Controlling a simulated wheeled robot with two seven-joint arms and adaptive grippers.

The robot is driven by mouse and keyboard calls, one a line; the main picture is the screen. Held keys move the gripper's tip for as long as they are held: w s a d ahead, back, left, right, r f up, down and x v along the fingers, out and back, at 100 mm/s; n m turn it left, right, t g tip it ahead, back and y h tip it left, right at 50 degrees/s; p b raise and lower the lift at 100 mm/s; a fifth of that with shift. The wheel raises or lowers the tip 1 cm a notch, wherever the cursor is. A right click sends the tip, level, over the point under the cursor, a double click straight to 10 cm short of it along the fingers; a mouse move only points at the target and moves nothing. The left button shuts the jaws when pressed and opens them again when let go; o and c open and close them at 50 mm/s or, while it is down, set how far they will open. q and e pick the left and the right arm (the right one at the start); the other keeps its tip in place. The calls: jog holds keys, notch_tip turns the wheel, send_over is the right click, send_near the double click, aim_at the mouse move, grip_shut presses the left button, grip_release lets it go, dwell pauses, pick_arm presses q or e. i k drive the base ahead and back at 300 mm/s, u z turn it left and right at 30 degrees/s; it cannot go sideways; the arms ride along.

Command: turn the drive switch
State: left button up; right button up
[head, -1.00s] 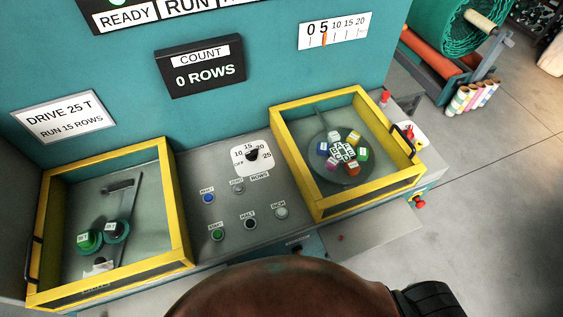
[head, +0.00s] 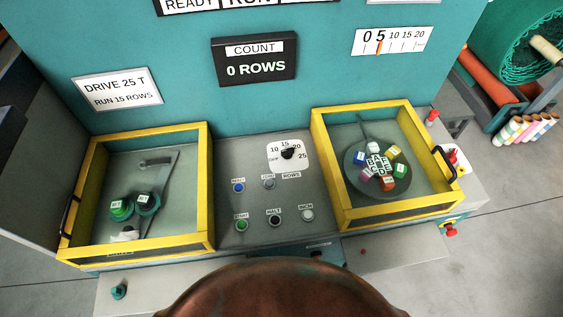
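No switch has a readable "drive" label. A black rotary knob (head: 288,153) sits on a white dial plate marked 10, 15, 20, 25 above a "ROWS" label, on the grey console between two yellow-framed boxes. A white plate with a red part (head: 455,158) is partly hidden behind the right box. A white sign (head: 117,90) on the teal panel reads "DRIVE 25 T, RUN 15 ROWS". Neither of my grippers is in view.
The left yellow-framed box (head: 207,190) holds green and dark gears. The right one (head: 318,160) holds a round plate with coloured blocks. Several push buttons (head: 275,220) sit between them. The count display (head: 254,60) reads 0 ROWS. A brown rounded shape covers the bottom centre.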

aim_at(452, 156)
jog(key=u, duration=1.65)
jog(key=k, duration=1.55)
jog(key=z, duration=1.4)
